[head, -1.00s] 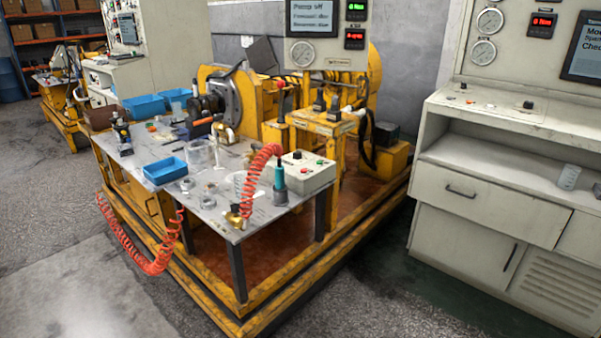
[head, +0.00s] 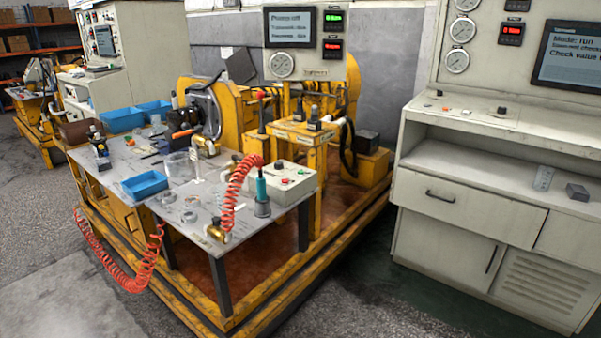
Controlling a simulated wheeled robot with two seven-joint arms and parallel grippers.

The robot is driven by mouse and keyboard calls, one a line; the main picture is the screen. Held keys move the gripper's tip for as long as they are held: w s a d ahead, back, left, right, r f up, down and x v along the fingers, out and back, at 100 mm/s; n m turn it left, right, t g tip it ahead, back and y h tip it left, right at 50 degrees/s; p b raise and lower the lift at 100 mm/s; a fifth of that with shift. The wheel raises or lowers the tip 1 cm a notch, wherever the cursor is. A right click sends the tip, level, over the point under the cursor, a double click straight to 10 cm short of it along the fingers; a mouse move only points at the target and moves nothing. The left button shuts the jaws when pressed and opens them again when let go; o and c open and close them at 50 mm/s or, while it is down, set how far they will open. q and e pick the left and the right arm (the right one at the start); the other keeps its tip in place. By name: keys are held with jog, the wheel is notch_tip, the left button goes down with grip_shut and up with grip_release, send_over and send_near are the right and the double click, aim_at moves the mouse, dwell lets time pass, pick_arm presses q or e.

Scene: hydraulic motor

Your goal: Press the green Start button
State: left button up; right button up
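A pale control box (head: 298,191) stands on the right end of the grey-topped workbench (head: 190,228). Its top carries a dark knob (head: 279,164), a small red button (head: 285,181) and what looks like a small green button (head: 303,171). The buttons are too small for me to read any labels. A teal-handled tool (head: 262,189) on a red coiled hose stands just in front of the box and covers part of its left side. Neither of my grippers is in view.
A yellow frame (head: 235,318) surrounds the bench base. Blue trays (head: 145,186) and loose parts lie on the bench top. A red coiled hose (head: 125,275) hangs at the left. A beige console (head: 465,205) stands at the right. Open floor lies in front.

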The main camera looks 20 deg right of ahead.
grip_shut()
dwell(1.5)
